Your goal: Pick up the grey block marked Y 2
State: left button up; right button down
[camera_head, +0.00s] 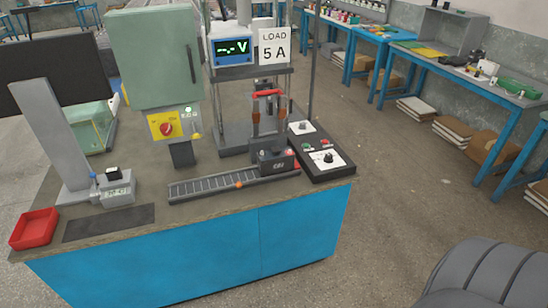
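A light grey box (118,190) with a small label stands on the left part of the workbench, beside the foot of a grey upright post. The marking on its label is too small to read, so I cannot tell whether it says Y 2. A black block (277,165) with a white marking, perhaps C21, sits at the right end of a ribbed rail. No block clearly marked Y 2 shows. Neither of my grippers is in view.
The workbench (180,262) has blue front panels. A red tray (35,228) and dark mat (108,223) lie at its left. The roller rail (220,186), green cabinet (155,60), voltmeter (233,51) and control box (322,158) fill the rest. Open floor lies right.

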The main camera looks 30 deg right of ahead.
aim_at(275, 161)
jog(key=l, duration=0.6)
jog(key=i+l+z, duration=0.1)
jog(key=l, duration=0.5)
jog(key=i+l, duration=0.1)
jog(key=l, duration=1.15)
jog(key=i+z, duration=0.05)
